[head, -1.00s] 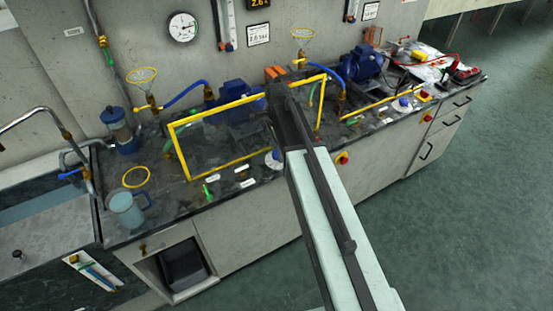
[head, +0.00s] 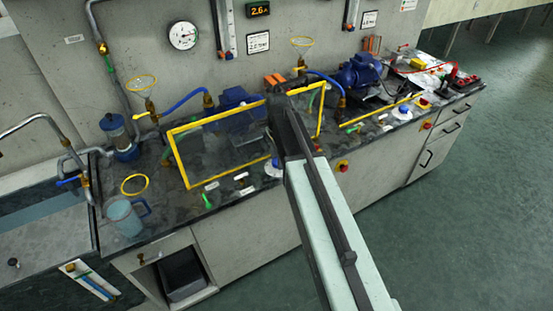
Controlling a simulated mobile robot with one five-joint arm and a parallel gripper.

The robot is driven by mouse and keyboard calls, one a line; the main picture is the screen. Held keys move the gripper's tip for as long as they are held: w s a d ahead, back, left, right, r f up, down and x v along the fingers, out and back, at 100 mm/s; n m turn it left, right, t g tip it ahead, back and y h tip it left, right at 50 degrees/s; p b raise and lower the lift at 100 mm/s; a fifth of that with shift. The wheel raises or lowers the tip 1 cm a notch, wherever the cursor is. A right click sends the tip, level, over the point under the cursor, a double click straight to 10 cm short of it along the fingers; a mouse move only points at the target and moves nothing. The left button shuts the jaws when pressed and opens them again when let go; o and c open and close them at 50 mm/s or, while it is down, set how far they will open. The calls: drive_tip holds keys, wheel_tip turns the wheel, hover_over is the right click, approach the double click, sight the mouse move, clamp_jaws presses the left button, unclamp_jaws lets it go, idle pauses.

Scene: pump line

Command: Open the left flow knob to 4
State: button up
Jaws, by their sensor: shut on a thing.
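The left flow knob (head: 272,169) is a blue knob on a white dial near the front edge of the bench. My arm crosses just right of it and hides part of it. My gripper (head: 276,152) is dark and comes down at the knob, shut on it; the fingertips are mostly hidden by my arm. The dial marks are too small to read. A yellow-framed clear panel (head: 217,119) stands behind the knob, in front of the left blue pump (head: 233,97).
A green-handled part (head: 207,201) and small white labels lie left of the knob. A blue jug (head: 125,217) stands further left, by the sink. A red button (head: 342,166) is on the bench front. To the right are the right pump (head: 360,73) and the right flow knob (head: 402,112).

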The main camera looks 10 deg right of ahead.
drive_tip(key=n, duration=0.6)
drive_tip(key=shift+s, duration=0.1)
drive_tip(key=n, duration=0.5)
drive_tip(key=shift+d+n, duration=0.1)
drive_tip(key=shift+n, duration=0.2)
drive_tip(key=n, duration=1.1)
idle(0.3)
drive_tip(key=o, duration=1.4)
